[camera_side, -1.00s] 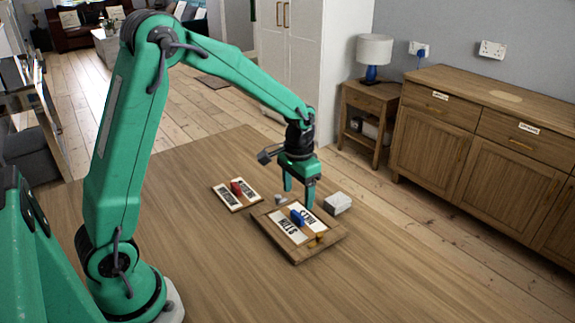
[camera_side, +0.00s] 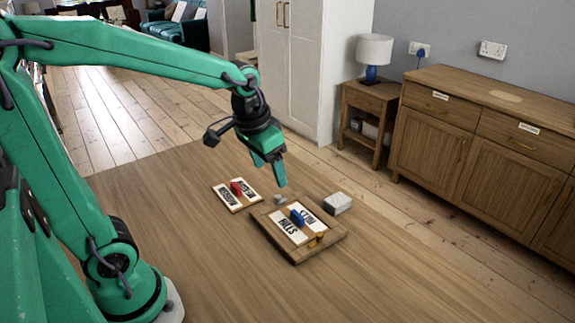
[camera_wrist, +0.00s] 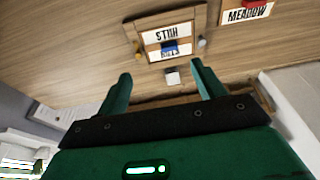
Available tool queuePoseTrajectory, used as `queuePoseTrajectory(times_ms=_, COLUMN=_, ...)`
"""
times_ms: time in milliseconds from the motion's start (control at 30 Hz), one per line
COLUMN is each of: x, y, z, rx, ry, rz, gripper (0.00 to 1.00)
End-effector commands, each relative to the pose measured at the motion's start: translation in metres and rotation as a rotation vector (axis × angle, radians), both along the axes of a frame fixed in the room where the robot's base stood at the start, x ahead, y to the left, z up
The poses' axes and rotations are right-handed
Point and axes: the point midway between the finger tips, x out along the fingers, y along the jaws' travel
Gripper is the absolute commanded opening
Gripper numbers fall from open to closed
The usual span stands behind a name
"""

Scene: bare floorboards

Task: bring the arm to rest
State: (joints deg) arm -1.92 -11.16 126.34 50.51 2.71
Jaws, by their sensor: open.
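My gripper (camera_side: 272,172) hangs tilted in the air above the table, past the far edge of a wooden tray. Its two fingers are apart with nothing between them in the wrist view (camera_wrist: 161,70). The wooden tray (camera_side: 298,258) lies flat on the table and holds white lettered cards with a blue block (camera_side: 298,217) standing across them. The tray also shows in the wrist view (camera_wrist: 140,45), beyond the fingertips. My gripper touches nothing that I can see.
A lettered board (camera_side: 223,197) with a red block (camera_side: 236,189) lies left of the tray. A small white box (camera_side: 338,203) stands to its right and a small grey object (camera_side: 280,199) behind it. The near part of the table (camera_side: 220,280) is clear.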

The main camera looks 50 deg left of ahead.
Motion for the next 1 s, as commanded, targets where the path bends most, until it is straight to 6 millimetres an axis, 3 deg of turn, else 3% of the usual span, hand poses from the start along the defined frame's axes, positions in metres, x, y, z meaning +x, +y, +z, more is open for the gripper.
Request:
queuePoseTrajectory(times_ms=300, x=-0.049, y=-0.006, z=0.026, rx=-0.003, ry=-0.110, rz=0.005, gripper=0.68)
queuePoseTrajectory(times_ms=600, x=-0.091, y=-0.010, z=0.034, rx=-0.009, ry=-0.203, rz=0.008, gripper=0.68)
queuePoseTrajectory(times_ms=1000, x=-0.109, y=-0.011, z=0.033, rx=-0.014, ry=-0.242, rz=0.011, gripper=0.68)
